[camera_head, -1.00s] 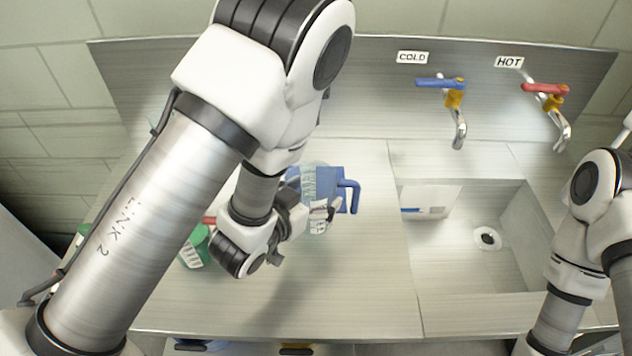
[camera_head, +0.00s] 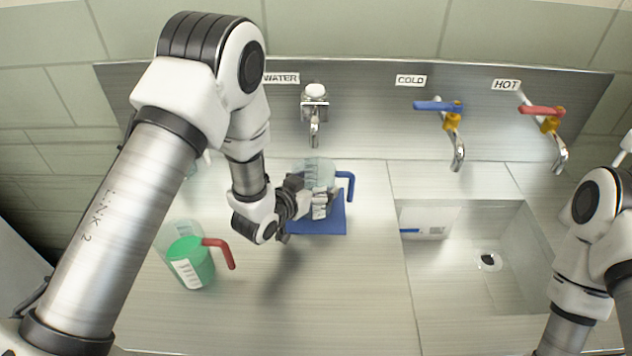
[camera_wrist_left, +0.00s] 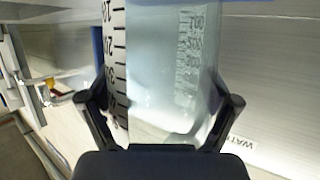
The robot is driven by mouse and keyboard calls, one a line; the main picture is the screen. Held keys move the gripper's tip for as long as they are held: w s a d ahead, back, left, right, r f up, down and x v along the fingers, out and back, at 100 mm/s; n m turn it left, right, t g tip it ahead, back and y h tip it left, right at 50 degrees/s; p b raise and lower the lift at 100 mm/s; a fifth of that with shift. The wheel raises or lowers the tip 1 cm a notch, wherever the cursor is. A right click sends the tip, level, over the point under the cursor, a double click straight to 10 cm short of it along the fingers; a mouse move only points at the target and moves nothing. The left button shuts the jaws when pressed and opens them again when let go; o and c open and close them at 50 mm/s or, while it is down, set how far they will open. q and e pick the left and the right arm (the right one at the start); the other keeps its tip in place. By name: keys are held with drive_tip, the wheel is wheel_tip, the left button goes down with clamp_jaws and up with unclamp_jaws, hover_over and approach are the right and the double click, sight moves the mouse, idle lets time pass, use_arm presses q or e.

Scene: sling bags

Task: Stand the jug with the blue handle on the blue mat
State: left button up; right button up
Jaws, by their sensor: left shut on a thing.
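The clear jug with the blue handle (camera_head: 349,182) is upright in the head view, its handle pointing right. My left gripper (camera_head: 318,205) is shut around its body from the front left. The blue mat (camera_head: 322,226) lies on the counter; its front part shows below the jug and gripper. The jug overlaps the mat's back part in the picture; its base is hidden, so I cannot tell whether it touches the mat. In the left wrist view the clear jug (camera_wrist_left: 165,75), with scale marks, sits between both fingers. My right gripper is out of view.
A second jug with green liquid (camera_head: 190,262) and a red handle stands at the left front. A water tap (camera_head: 314,115) is just behind the held jug. The cold (camera_head: 452,125) and hot (camera_head: 552,130) taps overhang the sink (camera_head: 480,290). The counter's front middle is clear.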

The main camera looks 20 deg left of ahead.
use_arm(q)
drive_tip(key=shift+f, duration=0.2)
drive_tip(key=o, duration=0.9)
drive_tip(key=shift+o, duration=0.2)
drive_tip(key=shift+r, duration=0.2)
drive_tip(key=b+v, duration=0.1)
drive_tip(key=v, duration=1.1)
